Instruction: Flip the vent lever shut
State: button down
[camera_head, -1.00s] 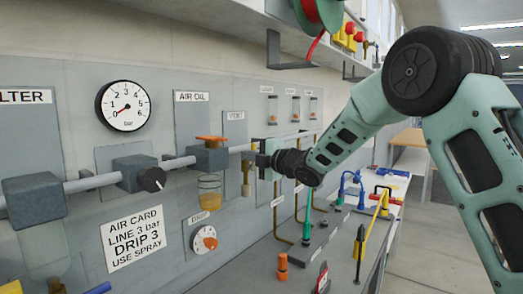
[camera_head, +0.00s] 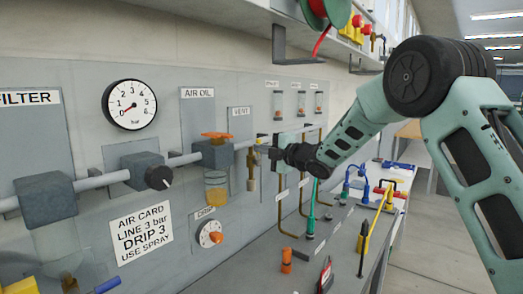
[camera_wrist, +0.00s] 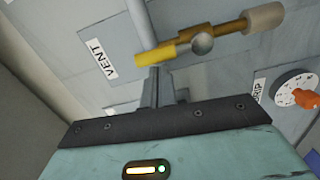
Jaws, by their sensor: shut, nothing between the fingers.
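The vent valve has a brass body (camera_wrist: 215,35) with a round grey pivot knob and a pale cylindrical end piece in the wrist view. Its yellow lever (camera_wrist: 162,52) lies roughly in line with the brass body, on the side toward the VENT label (camera_wrist: 97,60). My gripper (camera_wrist: 153,76) is shut and empty, its fingertips close beside the yellow lever; I cannot tell whether they touch it. In the head view my gripper (camera_head: 266,153) is just right of the brass vent valve (camera_head: 251,172), near its upper part. The lever is small there and partly hard to make out.
The air oil unit (camera_head: 213,154) with an orange top handle and amber bowl stands left of the vent. The drip dial (camera_head: 210,233) is below it. A grey pipe runs along the wall.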

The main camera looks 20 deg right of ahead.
jog(key=shift+w+d+r+m, duration=0.1)
jog(key=shift+w+d+m, duration=0.15)
jog(key=shift+m, duration=0.35)
jog(key=w+d+f+m+p, duration=0.1)
jog(key=w+d+m+p, duration=0.1)
jog(key=m, duration=0.5)
jog(key=w+d+f+m+g+p, duration=0.1)
jog(key=d+f+m+p, duration=0.1)
jog(key=m, duration=0.5)
jog(key=shift+w+d+f+m+p, duration=0.35)
jog(key=shift+d+p, duration=0.35)
jog(key=shift+p, duration=0.3)
jog(key=shift+w, duration=0.1)
